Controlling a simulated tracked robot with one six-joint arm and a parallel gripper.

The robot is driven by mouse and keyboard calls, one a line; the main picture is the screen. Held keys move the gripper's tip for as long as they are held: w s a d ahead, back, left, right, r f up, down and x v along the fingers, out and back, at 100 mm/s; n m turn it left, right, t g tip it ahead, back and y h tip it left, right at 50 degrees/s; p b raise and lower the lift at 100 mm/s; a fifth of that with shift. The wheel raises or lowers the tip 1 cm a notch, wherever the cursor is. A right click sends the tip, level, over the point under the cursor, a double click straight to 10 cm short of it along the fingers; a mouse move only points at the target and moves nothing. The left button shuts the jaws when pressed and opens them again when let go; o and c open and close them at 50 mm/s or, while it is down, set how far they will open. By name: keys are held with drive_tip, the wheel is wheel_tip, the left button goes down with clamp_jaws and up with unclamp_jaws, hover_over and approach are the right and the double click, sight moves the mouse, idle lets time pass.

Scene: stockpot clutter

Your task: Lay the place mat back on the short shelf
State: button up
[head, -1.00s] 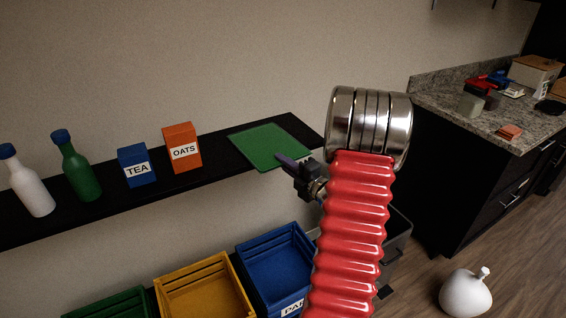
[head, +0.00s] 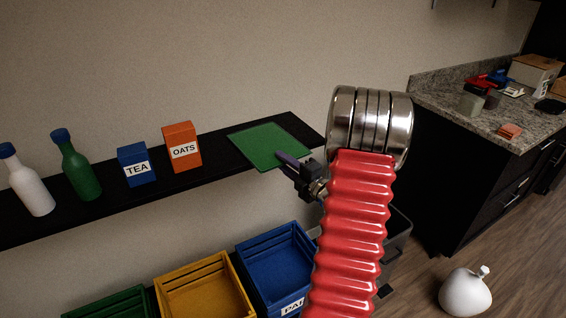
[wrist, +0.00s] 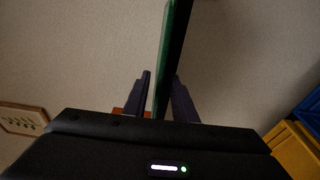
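The green place mat (head: 265,143) lies flat on the black shelf (head: 215,166) near its right end, its near corner at or slightly past the front edge. In the wrist view the mat (wrist: 167,50) shows edge-on as a thin green strip against the dark shelf (wrist: 180,40). My gripper (head: 284,160) is at the mat's front right edge, one purple finger above the mat. In the wrist view my gripper (wrist: 161,78) has its fingers apart, one on each side of the mat and shelf edge. The lower finger is hidden in the head view.
An orange OATS box (head: 183,147), a blue TEA box (head: 137,165), a green bottle (head: 78,170) and a white bottle (head: 30,187) stand left on the shelf. Blue (head: 278,268) and yellow (head: 203,290) crates sit below. A granite counter (head: 500,122) is at right.

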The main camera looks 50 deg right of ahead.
drive_tip(key=s+a, duration=0.2)
drive_tip(key=s, duration=1.1)
drive_tip(key=shift+s+a, duration=0.15)
drive_tip(key=shift+a, duration=0.1)
idle(0.4)
drive_tip(key=w+a+r+m+g+h, duration=0.2)
drive_tip(key=w+a+r+m+g, duration=0.15)
drive_tip(key=w, duration=0.55)
drive_tip(key=w+a+r+m+g+h, duration=0.2)
drive_tip(key=a+r+m+g, duration=0.1)
drive_tip(key=a+r+m, duration=0.4)
drive_tip(key=s+a+m+g+y, duration=0.2)
drive_tip(key=s+a, duration=0.3)
drive_tip(key=a, duration=0.4)
drive_tip(key=s+a+m+g+y, duration=0.1)
drive_tip(key=s+a+m+y, duration=0.1)
drive_tip(key=s+a, duration=0.4)
drive_tip(key=s+a+m+g+y, duration=0.2)
drive_tip(key=s+a, duration=0.3)
drive_tip(key=a, duration=0.9)
drive_tip(key=shift+s+a+f+g, duration=0.15)
drive_tip(key=shift+s+a+g, duration=0.1)
drive_tip(key=shift+s+g, duration=0.1)
